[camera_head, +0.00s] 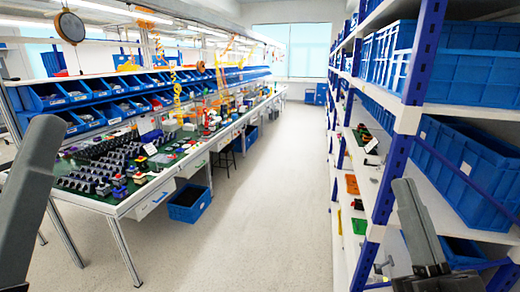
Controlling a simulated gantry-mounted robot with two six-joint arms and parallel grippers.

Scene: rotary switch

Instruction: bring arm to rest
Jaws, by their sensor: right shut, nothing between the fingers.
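My right gripper (436,270) is at the lower right, low in the picture in front of the shelving. It is shut, with nothing between its fingers. The dark grey link of my right arm rises above it. A dark grey link of my left arm stands at the left edge; its gripper is out of the picture. Rows of small dark switch-like parts (100,167) lie on the workbench (125,207) at the left, apart from both arms.
A shelving unit with blue posts (391,180) holds blue crates (465,165) close around my right arm. Blue bins (75,92) line the back of the bench. A blue crate (188,205) sits on the floor under the bench. The aisle floor (260,200) between is clear.

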